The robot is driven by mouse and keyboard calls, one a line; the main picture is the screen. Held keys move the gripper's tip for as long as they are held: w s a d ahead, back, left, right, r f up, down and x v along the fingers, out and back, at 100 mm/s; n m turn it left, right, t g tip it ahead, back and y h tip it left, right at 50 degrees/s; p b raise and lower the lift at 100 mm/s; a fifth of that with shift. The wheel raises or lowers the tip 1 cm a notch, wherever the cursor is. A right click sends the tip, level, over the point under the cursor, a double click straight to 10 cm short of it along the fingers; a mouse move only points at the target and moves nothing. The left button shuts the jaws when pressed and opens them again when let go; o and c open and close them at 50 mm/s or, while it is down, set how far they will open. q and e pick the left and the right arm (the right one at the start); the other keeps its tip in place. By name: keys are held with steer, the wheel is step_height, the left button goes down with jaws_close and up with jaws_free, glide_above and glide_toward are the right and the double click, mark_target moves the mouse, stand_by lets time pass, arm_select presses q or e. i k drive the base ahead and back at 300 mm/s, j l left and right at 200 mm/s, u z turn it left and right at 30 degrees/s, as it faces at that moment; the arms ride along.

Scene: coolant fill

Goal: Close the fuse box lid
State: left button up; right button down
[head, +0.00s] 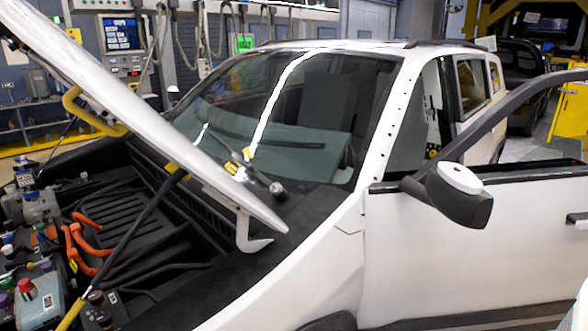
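The white car's engine bay (150,235) is open at the lower left of the head view. I cannot pick out the fuse box or its lid with certainty. A black ribbed cover (108,208) lies in the middle of the bay. A grey box (38,303) with a label and a red cap (26,286) sits at the lower left. Black parts (97,310) stand beside it, cut off by the bottom edge. Neither of my grippers shows.
The raised hood (130,105) slants over the bay, with a yellow handle (85,110) and a dark prop rod (130,230). Orange hoses (82,240) run through the bay. The open door (470,245) with its mirror (458,195) stands at the right.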

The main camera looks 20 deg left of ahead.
mark_target(64, 293)
steer(key=i+l+u, duration=0.1)
steer(key=u, duration=0.4)
steer(key=i+l+u, duration=0.2)
steer(key=u, duration=0.3)
steer(key=i+l+u, duration=0.2)
steer(key=u, duration=0.25)
steer(key=i+l+u, duration=0.1)
steer(key=l+u, duration=0.25)
steer(key=u, duration=0.15)
steer(key=l+u, duration=0.3)
steer(key=u, duration=0.2)
steer(key=i+l+u, duration=0.1)
steer(key=l+u, duration=0.45)
steer(key=j+z, duration=0.3)
steer(key=z, duration=0.2)
steer(key=j+z, duration=0.25)
steer(key=z, duration=0.25)
steer(key=k, duration=0.05)
